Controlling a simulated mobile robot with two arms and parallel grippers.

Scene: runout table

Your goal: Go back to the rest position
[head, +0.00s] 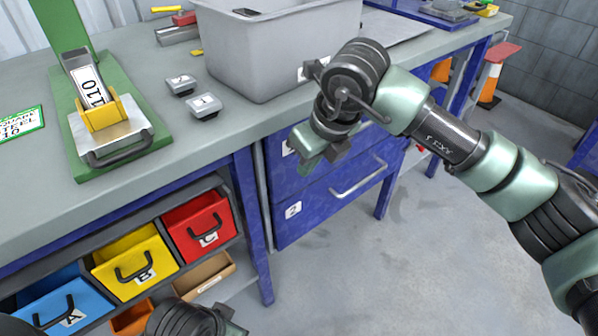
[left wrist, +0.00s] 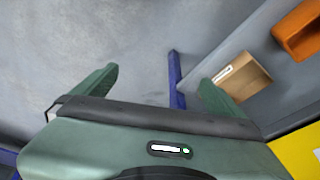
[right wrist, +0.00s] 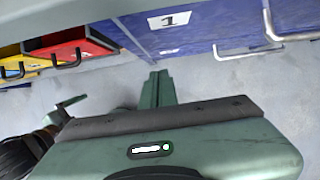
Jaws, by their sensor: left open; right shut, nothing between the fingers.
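My right gripper (head: 312,158) hangs in front of the table's edge, before the blue drawers marked 1 and 2, at the end of my bent arm. In the right wrist view its green fingers (right wrist: 158,88) are together with nothing between them. My left gripper (head: 232,322) shows only in part at the bottom edge of the head view, low in front of the coloured bins. In the left wrist view its fingers (left wrist: 158,92) are wide apart and empty, over grey floor and a table leg.
The table (head: 225,130) carries a grey bin (head: 270,60), a green stand (head: 85,150) and two numbered blocks. Below are blue (head: 45,310), yellow (head: 125,245) and red (head: 190,215) bins and a blue drawer unit (head: 290,235). Floor at right is clear, with cones farther back.

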